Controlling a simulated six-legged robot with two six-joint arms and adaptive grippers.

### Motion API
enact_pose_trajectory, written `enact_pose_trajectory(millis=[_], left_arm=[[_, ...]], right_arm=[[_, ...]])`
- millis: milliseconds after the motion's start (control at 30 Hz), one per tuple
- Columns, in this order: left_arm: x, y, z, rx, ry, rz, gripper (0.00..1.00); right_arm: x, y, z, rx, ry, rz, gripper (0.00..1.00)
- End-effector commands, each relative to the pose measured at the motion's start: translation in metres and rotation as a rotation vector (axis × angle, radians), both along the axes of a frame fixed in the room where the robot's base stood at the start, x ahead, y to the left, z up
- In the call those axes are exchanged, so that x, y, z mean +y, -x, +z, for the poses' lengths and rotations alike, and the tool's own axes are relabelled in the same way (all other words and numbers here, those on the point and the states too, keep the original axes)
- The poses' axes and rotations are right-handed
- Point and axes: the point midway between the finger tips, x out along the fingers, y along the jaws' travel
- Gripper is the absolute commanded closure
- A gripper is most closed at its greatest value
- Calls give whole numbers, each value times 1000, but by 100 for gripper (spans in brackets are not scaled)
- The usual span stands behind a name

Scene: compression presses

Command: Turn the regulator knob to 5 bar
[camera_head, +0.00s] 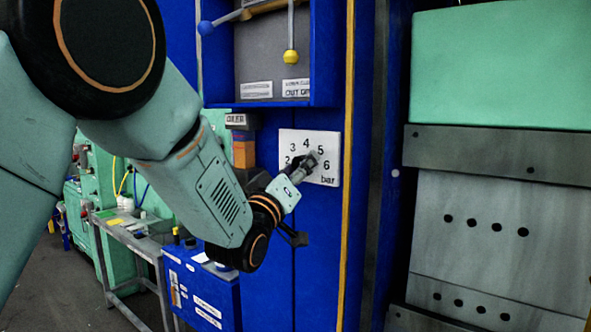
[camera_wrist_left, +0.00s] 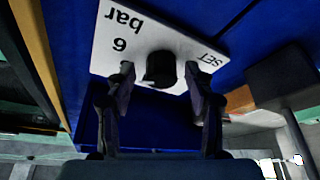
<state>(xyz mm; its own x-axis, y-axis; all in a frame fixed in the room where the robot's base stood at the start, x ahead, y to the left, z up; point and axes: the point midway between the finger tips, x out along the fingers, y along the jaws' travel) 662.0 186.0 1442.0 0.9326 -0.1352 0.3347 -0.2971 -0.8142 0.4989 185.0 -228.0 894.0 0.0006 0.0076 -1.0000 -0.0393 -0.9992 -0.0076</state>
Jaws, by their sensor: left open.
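The regulator knob (camera_wrist_left: 161,68) is a dark, round knob on a white dial plate (camera_head: 329,150). The plate is fixed to a blue press panel. In the head view, its numbers 3, 4, 5 and 6 and the word "bar" are readable, and the 2 is partly covered. My left gripper (camera_head: 304,168) reaches the plate from the left and largely hides the knob there. In the left wrist view, my left gripper (camera_wrist_left: 159,74) is open, one finger on each side of the knob, with gaps visible. Contact and the knob's pointer direction cannot be told. My right gripper is not in view.
Above the plate is a blue-framed recess with a yellow-ball lever (camera_head: 291,57). An orange and dark block (camera_head: 243,152) stands left of the plate. A blue box (camera_head: 203,289) and a grey table (camera_head: 127,238) are lower left. A large grey press (camera_head: 490,230) stands right.

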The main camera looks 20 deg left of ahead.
Motion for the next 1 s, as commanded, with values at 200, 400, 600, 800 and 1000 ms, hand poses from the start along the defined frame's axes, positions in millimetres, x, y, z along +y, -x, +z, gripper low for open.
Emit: enact_pose_trajectory(millis=[200,400,600,800,1000], left_arm=[[3,16,-7,3,0,1,46],[7,49,-18,3,1,0,46],[12,83,-30,2,1,1,46],[15,105,-37,0,1,1,46],[16,112,-39,-2,0,0,46]], right_arm=[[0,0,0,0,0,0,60],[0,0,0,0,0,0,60],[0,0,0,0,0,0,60],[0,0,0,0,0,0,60],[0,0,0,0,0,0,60]])
